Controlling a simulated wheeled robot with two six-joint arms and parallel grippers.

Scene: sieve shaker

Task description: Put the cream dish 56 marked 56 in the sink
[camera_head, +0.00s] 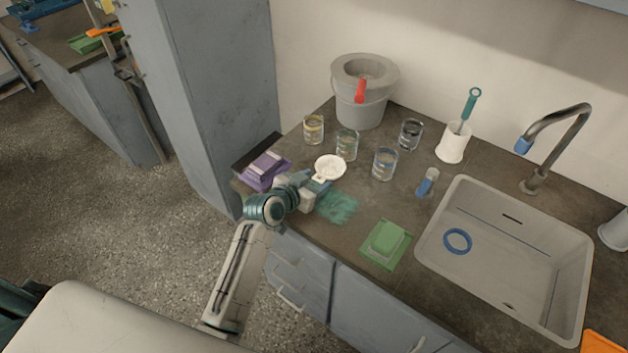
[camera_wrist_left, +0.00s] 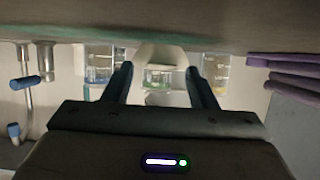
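A cream dish (camera_head: 331,166) sits on the dark counter among the glass jars; its marking is too small to read. My left gripper (camera_head: 320,183) is low over the counter at the dish's near side. In the left wrist view, which looks upside down, its two fingers (camera_wrist_left: 160,72) stand apart and the pale dish (camera_wrist_left: 160,50) shows between and beyond the tips. I cannot tell whether they touch it. The grey sink (camera_head: 572,275) is set in the counter at the right, with a blue ring (camera_head: 457,241) inside. My right gripper is not in view.
Several glass jars (camera_head: 384,164) stand behind and right of the dish. A grey bucket (camera_head: 363,90), a white brush holder (camera_head: 453,145) and a faucet (camera_head: 560,125) stand behind.

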